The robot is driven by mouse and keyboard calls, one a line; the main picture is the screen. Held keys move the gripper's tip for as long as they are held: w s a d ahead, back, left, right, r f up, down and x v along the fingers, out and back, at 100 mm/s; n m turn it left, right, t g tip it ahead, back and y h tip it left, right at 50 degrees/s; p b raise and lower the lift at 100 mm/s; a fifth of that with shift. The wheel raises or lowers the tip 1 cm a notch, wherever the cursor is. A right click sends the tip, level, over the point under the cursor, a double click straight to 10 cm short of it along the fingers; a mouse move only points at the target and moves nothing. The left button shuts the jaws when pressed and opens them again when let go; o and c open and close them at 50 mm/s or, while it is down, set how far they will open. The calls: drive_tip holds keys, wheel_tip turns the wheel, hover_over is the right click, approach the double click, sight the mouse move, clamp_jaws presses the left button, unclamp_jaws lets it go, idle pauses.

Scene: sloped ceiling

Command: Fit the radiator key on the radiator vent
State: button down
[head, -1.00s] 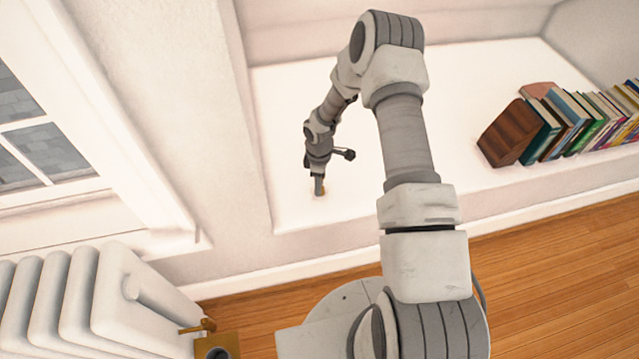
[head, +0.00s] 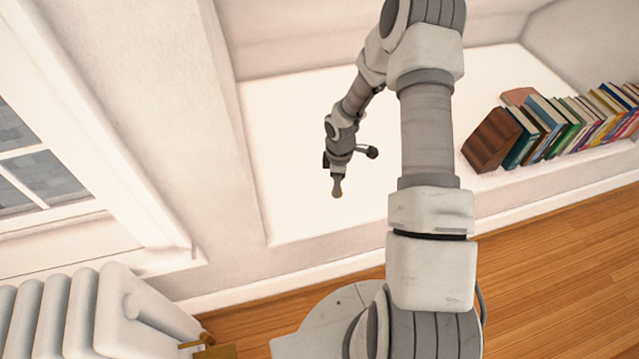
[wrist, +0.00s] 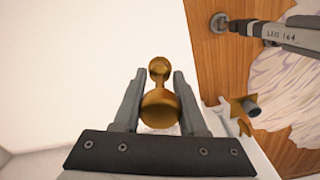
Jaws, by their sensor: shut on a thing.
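My gripper (wrist: 162,78) is shut on the brass radiator key (wrist: 158,103). In the wrist view the key's rounded ends show between the two fingers. In the head view my gripper (head: 337,177) points down over the white ledge, with the key's tip (head: 337,189) below it, apparently clear of the surface. The white radiator (head: 95,310) is at the lower left. A brass fitting (head: 200,341) at its right end, probably the vent, is partly cut off by the bottom edge. The key is well away from it, above and to the right.
The white ledge (head: 300,130) is mostly bare, with a row of leaning books (head: 560,128) at its right. A window (head: 40,150) and wall are at left. Wooden floor (head: 545,260) lies in front. Brass parts (wrist: 243,106) show at right in the wrist view.

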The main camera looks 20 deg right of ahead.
drive_tip(key=shift+s+d+r+p, duration=0.2)
drive_tip(key=shift+s+d+r, duration=0.35)
drive_tip(key=shift+d, duration=0.25)
drive_tip(key=shift+s+d+r+p, duration=0.15)
drive_tip(key=shift+s+d+r, duration=0.25)
drive_tip(key=shift+d+r, duration=0.25)
drive_tip(key=shift+d, duration=0.1)
